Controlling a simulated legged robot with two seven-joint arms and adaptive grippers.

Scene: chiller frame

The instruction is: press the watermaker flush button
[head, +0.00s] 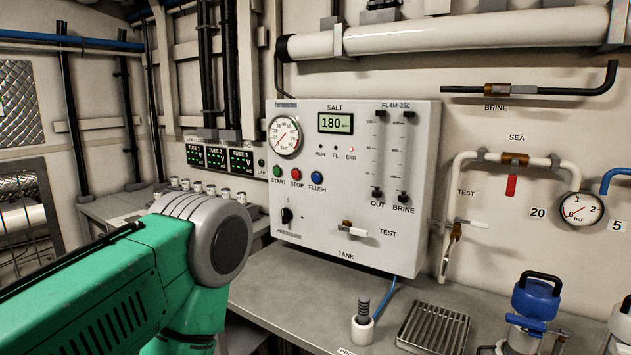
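The watermaker control panel (350,150) is a white box on the wall, in the middle of the head view. Its blue FLUSH button (317,177) sits to the right of the red STOP button (297,174) and the green START button (278,171). Neither gripper shows in this view.
Pipes with a red-handled valve (511,186) and a pressure gauge (581,209) stand right of the panel. Space before the buttons looks clear.

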